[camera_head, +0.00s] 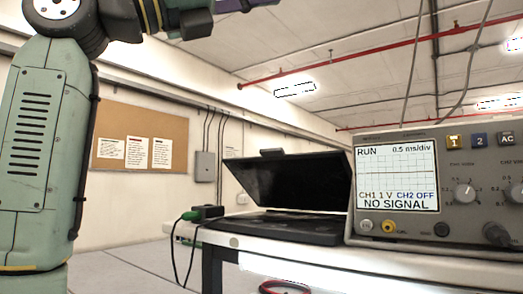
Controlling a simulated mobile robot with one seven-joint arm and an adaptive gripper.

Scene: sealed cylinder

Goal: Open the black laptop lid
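The black laptop stands on the white table. Its lid (295,181) is raised at an angle above the flat base (275,228), with its dark inner face showing. A small dark block (271,152) shows at the lid's top edge; I cannot tell if it is attached. My green arm fills the left side and reaches out past the top edge. Its fingertips do not show, and no part of my arm touches the laptop in this view.
A grey oscilloscope (428,236) reading "NO SIGNAL" stands close to the right of the laptop. A black and green plug with cables (205,213) lies left of it at the edge of the table (330,259). A red cable loop (284,287) shows below. Floor is clear at left.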

